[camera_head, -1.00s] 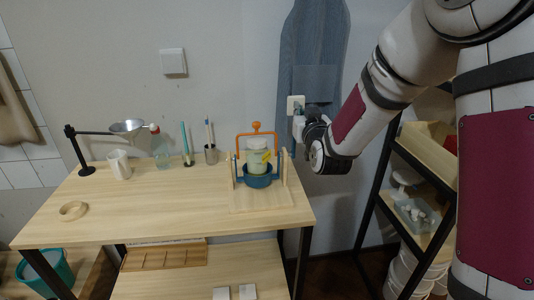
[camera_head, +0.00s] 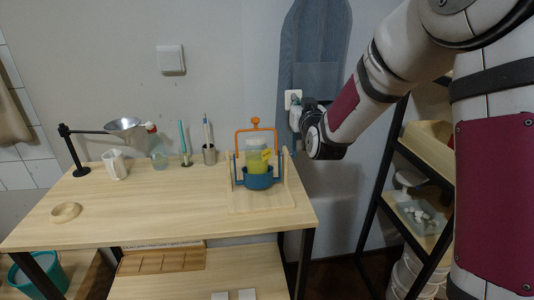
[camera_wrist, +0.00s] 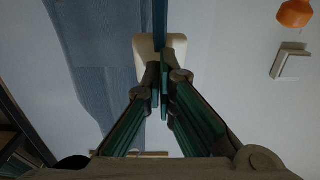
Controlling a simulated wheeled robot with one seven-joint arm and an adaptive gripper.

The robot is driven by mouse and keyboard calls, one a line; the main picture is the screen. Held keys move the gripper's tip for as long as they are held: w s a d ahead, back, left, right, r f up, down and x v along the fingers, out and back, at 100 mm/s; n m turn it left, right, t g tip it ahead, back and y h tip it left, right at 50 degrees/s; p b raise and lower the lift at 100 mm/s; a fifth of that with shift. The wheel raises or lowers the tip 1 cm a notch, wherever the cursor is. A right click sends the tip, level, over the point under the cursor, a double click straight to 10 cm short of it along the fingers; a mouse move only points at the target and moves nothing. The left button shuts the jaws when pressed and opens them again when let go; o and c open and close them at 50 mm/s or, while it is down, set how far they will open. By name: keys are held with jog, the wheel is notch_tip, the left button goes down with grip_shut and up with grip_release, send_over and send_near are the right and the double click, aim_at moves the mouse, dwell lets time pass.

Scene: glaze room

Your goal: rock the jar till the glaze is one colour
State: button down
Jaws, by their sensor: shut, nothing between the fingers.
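The jar (camera_head: 253,162) sits in a blue cup (camera_head: 258,182) hung in a wooden frame (camera_head: 284,172) on the table, under an orange handle (camera_head: 237,141) with a round knob. The glaze looks yellow-green in the lower jar; the upper part is paler. A brighter yellow piece shows on its right side. I cannot tell if the colour is even. My gripper (camera_head: 296,108) is right of the knob and above the frame, apart from both. In the wrist view its fingers (camera_wrist: 161,91) are shut and empty. An orange rounded part (camera_wrist: 295,13) shows at that view's top right; the jar is out of it.
A blue-grey apron (camera_head: 318,75) hangs on the wall behind my gripper. A black shelf (camera_head: 424,190) stands at right. The table front is clear.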

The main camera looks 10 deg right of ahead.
jog(key=shift+w+f+b, duration=0.3)
jog(key=shift+w+b, duration=0.4)
jog(key=shift+w, duration=0.2)
jog(key=shift+w+f+b, duration=0.3)
jog(key=shift+w+b, duration=0.4)
jog(key=shift+w, duration=0.15)
jog(key=shift+r, duration=0.1)
jog(key=shift+w+f+b, duration=0.4)
jog(key=shift+w+b, duration=0.1)
jog(key=shift+w, duration=0.05)
jog(key=shift+s+r+p, duration=0.15)
jog(key=shift+s+r, duration=0.2)
jog(key=shift+s, duration=0.45)
jog(key=shift+s+r+p, duration=0.15)
jog(key=shift+s+r, duration=0.15)
jog(key=shift+s, duration=0.45)
jog(key=s, duration=0.6)
jog(key=shift+r+p, duration=0.3)
jog(key=shift+r, duration=0.05)
